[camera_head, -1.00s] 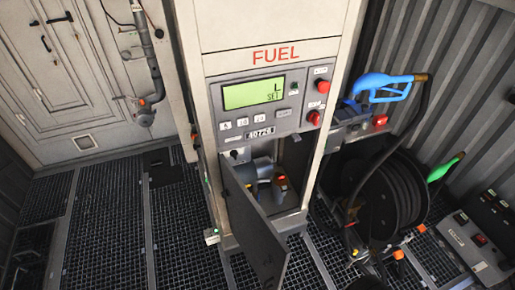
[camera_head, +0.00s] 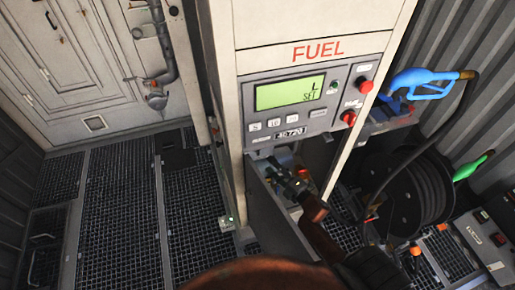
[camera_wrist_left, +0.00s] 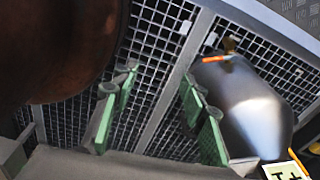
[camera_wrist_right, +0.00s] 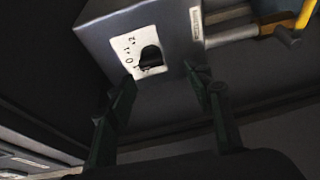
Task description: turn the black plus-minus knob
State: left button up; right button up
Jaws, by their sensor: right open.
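The black knob (camera_wrist_right: 151,57) sits on a white label with numbers, on the end of a grey box, in the right wrist view. My right gripper (camera_wrist_right: 160,77) is open and empty; its fingertips are on either side of the knob's line of sight, and I cannot tell if they touch it. In the head view my right gripper (camera_head: 287,178) reaches into the open lower compartment of the fuel pump, and the knob is not discernible there. My left gripper (camera_wrist_left: 157,78) is open and empty above the floor grating in the left wrist view.
The compartment's open door (camera_head: 272,222) hangs in front of the pump (camera_head: 320,25). A hose reel (camera_head: 420,195), a blue nozzle (camera_head: 425,82) and a green nozzle (camera_head: 470,166) are to the right. The grated floor (camera_head: 115,210) at left is free.

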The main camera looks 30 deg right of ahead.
jog(key=w+a+r, duration=0.1)
jog(key=w, duration=0.6)
jog(key=shift+w+r, duration=0.15)
jog(key=shift+w, duration=0.2)
jog(key=shift+a, duration=0.1)
jog(key=shift+c, duration=0.3)
jog(key=c, duration=1.1)
pick_arm(q)
jog(key=shift+s+d, duration=0.1)
jog(key=shift+s, duration=1.15)
